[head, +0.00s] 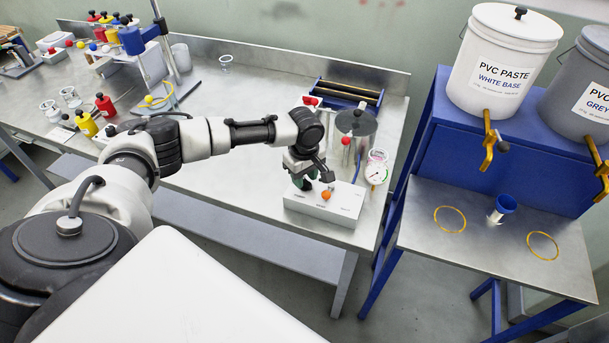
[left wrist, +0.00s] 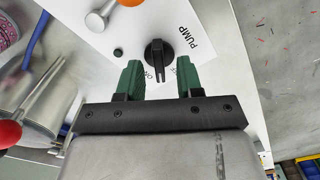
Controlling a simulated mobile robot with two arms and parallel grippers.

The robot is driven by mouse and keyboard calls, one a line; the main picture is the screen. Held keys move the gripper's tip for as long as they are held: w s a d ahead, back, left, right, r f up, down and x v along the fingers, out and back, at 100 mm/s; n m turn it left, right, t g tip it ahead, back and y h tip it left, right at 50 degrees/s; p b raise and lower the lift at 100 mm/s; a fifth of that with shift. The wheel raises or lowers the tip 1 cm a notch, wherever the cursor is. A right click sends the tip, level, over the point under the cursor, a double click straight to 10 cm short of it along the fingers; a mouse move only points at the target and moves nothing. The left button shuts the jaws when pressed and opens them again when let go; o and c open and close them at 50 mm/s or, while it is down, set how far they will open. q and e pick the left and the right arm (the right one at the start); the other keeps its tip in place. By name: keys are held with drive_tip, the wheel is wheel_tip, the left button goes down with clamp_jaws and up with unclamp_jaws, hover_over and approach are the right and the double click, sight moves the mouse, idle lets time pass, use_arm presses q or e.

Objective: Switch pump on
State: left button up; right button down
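The white pump box (head: 345,207) stands at the front right of the steel bench. In the left wrist view its top (left wrist: 95,45) carries a black rotary knob (left wrist: 157,52) beside the word PUMP. Small lettering beside the knob is partly hidden by my fingers, so I cannot read its setting. My left gripper (head: 318,184) is over the box. In the left wrist view its green fingers (left wrist: 160,78) are apart, one on either side of the knob's lower end, with gaps. The knob is hidden behind the gripper in the head view. My right gripper is not in view.
An orange knob (head: 326,195) sits on the box. Behind are a lidded metal vessel (head: 357,125), a red-ball lever (head: 346,141) and a round gauge (head: 376,174). A blue stand (head: 425,140) with paste buckets is to the right. Colored bottles (head: 105,105) stand left.

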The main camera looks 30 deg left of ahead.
use_arm(q)
drive_tip(key=shift+f, duration=0.4)
clamp_jaws()
drive_tip(key=shift+r+m+p, duration=0.2)
drive_tip(key=shift+m+p, duration=0.1)
drive_tip(key=shift+p, duration=0.3)
drive_tip(key=shift+d+m+p, duration=0.1)
drive_tip(key=shift+m+p, duration=0.9)
drive_tip(key=shift+w+m+p, duration=0.1)
drive_tip(key=shift+m+p, duration=0.5)
drive_tip(key=shift+m, duration=0.3)
drive_tip(key=shift+f+m, duration=0.15)
drive_tip(key=shift+m, duration=0.45)
unclamp_jaws()
